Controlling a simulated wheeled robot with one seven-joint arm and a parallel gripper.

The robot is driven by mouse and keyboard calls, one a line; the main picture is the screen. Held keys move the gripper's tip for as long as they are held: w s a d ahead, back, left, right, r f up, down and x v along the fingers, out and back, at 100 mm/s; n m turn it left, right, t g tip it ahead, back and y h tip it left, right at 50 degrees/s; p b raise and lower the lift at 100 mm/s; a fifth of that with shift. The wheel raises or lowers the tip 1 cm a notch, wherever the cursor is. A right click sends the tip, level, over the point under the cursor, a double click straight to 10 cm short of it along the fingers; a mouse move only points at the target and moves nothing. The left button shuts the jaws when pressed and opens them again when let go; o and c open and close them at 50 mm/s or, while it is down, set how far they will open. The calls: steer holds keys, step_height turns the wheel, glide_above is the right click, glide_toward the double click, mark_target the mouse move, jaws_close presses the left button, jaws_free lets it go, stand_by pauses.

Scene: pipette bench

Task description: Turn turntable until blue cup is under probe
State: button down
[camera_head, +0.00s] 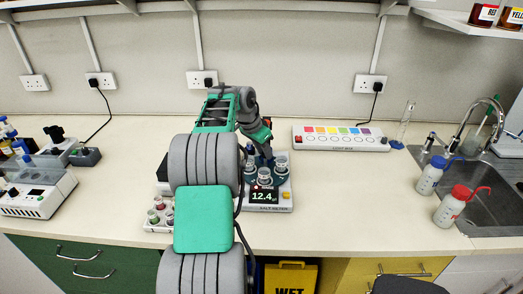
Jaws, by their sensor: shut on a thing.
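The salt meter (268,208) stands on the bench, its display reading 12.4. The dark teal turntable (274,182) sits just behind that display, partly covered by my arm. A clear cup (264,174) stands at its front and another cup (281,161) at its right. I cannot tell the cups' colours, so I cannot pick out the blue cup. A slim dark upright part (249,150), perhaps the probe, shows at the left beside my arm. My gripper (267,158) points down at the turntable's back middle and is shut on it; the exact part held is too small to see.
A small rack (159,215) with capped vials is left of my arm. A light box (340,139) with coloured squares lies behind right. Red-capped (449,208) and blue-capped (429,178) wash bottles stand by the sink (484,190). The bench right of the meter is clear.

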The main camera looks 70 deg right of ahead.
stand_by(0.3)
steer(key=c, duration=1.1)
jaws_free()
steer(key=shift+c, duration=0.2)
steer(key=v, duration=0.7)
steer(key=shift+a+r, duration=0.15)
steer(key=shift+r, duration=0.2)
steer(key=shift+w, duration=0.15)
